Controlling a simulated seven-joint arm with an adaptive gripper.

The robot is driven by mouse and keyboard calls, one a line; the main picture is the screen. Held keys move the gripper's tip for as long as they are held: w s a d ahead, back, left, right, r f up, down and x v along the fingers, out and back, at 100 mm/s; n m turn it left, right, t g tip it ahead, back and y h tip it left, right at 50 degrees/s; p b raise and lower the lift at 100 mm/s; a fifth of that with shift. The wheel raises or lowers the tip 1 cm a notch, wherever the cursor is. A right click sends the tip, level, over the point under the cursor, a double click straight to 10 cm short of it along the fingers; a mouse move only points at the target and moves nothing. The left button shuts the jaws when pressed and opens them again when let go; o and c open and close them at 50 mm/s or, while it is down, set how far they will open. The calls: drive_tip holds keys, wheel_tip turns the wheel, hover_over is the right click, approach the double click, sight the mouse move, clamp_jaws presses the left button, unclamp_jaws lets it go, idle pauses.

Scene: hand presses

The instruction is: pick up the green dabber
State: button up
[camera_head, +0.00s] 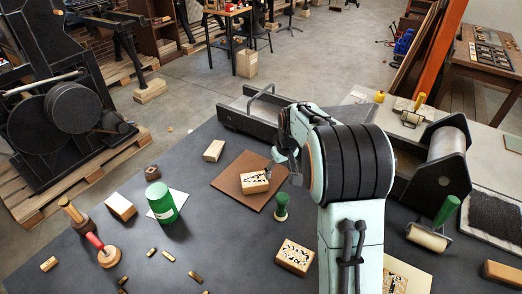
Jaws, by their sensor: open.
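My gripper (280,157) is above and behind the dabber in the picture, near the board's upper right corner. It is open and apart from the dabber. My arm hides part of the gripper and of the table to the right.
A patterned block (255,182) lies on the board, and another (295,257) lies below the dabber. A green can (161,202), a red-handled dabber (103,250) and a wooden-handled one (75,214) stand left. A green-handled roller (429,237) lies right.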

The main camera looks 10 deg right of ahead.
drive_tip(key=g, duration=0.2)
hover_over(282, 205)
wheel_tip(282, 205, down, 8)
drive_tip(key=shift+w+d+f, duration=0.1)
drive_tip(key=shift+d, duration=0.05)
drive_tip(key=f, duration=0.6)
drive_tip(key=shift+w+f, duration=0.2)
drive_tip(key=shift+w, duration=0.15)
clamp_jaws()
